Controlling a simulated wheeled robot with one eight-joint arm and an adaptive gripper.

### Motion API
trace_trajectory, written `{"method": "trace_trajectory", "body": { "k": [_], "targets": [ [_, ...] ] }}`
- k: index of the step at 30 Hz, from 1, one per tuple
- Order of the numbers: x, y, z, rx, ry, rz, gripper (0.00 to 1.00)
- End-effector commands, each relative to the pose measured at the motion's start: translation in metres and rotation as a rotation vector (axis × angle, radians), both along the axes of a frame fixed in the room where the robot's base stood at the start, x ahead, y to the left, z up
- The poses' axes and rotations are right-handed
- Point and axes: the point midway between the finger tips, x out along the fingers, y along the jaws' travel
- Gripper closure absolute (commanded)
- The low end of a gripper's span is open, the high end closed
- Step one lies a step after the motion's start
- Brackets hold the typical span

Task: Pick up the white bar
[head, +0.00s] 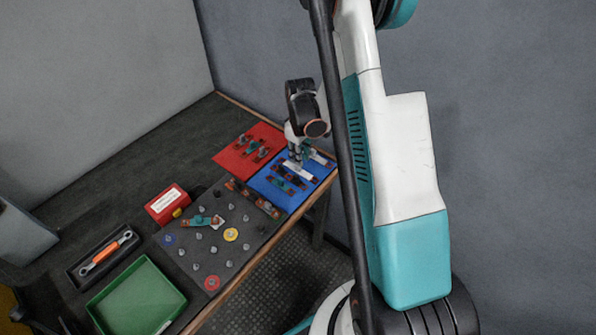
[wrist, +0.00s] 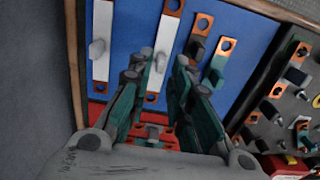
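Two white bars lie on the blue mat. One white bar (wrist: 167,40), with copper ends and a grey knob (wrist: 161,62), runs between my fingers in the wrist view; it also shows in the head view (head: 298,172). The other white bar (wrist: 101,45) lies to its left in the wrist view, with its own grey knob. My gripper (wrist: 161,74) is open, its two teal fingers on either side of the first bar near its knob. In the head view my gripper (head: 296,161) points down over the blue mat. I cannot tell whether the fingers touch the bar.
A dark bar and a teal bar (wrist: 215,68) lie right of the white bar on the blue mat (wrist: 130,35). A red mat (head: 232,158) with bars is beside it. A dark board (head: 190,262) with studs, a red box (head: 160,212) and a green tray (head: 112,288) stand farther left.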

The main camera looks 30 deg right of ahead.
Motion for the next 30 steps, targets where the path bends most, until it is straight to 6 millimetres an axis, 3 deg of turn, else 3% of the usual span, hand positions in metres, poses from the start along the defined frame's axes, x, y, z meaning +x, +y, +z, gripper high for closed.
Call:
{"method": "trace_trajectory", "body": {
  "k": [13, 20, 24, 30],
  "targets": [
    [-0.002, 0.001, -0.05, 0.0, 0.0, 0.0, 0.81],
    [-0.002, 0.001, -0.052, 0.0, 0.0, 0.0, 0.81],
    [-0.002, 0.001, -0.052, 0.0, 0.0, 0.0, 1.0],
    [-0.002, 0.001, -0.052, 0.0, 0.0, 0.0, 1.0]
  ]
}}
